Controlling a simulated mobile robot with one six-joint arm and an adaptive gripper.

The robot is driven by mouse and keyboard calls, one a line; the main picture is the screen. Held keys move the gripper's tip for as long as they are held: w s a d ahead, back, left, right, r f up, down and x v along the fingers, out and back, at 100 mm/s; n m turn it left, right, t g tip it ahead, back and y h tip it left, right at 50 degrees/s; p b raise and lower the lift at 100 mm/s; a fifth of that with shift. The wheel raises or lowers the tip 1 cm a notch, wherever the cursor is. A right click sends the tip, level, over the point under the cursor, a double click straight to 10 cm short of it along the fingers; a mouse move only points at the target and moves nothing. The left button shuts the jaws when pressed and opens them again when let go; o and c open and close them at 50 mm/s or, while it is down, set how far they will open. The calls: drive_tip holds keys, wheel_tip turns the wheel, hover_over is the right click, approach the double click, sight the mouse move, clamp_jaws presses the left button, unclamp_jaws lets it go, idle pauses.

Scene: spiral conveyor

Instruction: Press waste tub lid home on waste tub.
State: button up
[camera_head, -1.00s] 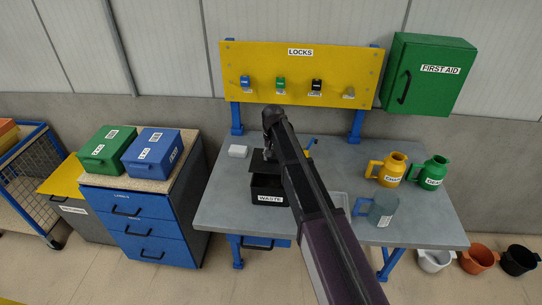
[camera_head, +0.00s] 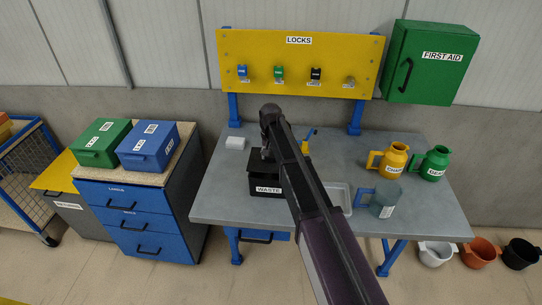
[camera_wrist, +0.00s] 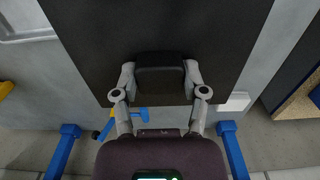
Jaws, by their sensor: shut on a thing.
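The waste tub (camera_head: 268,190) is a black box with a white WASTE label, standing on the grey bench. The waste tub lid (camera_head: 257,162) is a flat black plate on top of the tub; the head view does not show clearly whether it is fully seated. In the wrist view the lid (camera_wrist: 220,30) fills the upper middle, with a raised block handle (camera_wrist: 160,78). My gripper (camera_head: 266,153) is above the tub, and its two fingers (camera_wrist: 160,70) are shut on that handle from both sides. The tub is hidden under the lid in the wrist view.
A white block (camera_head: 235,143) lies left of the tub. A yellow tool with a blue handle (camera_head: 308,140) and a clear tray (camera_head: 341,195) are to its right. A grey-blue jug (camera_head: 384,199), a yellow jug (camera_head: 394,157) and a green jug (camera_head: 437,160) stand farther right.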

sight(271, 162)
drive_tip(key=shift+f+b, duration=0.35)
drive_tip(key=shift+f, duration=0.25)
drive_tip(key=shift+f+b, duration=1.2)
drive_tip(key=shift+b, duration=0.05)
idle(2.7)
drive_tip(key=o, duration=1.1)
drive_tip(key=shift+c, duration=0.2)
drive_tip(key=shift+r, duration=0.15)
wheel_tip(271, 162, up, 8)
drive_tip(key=p, duration=0.8)
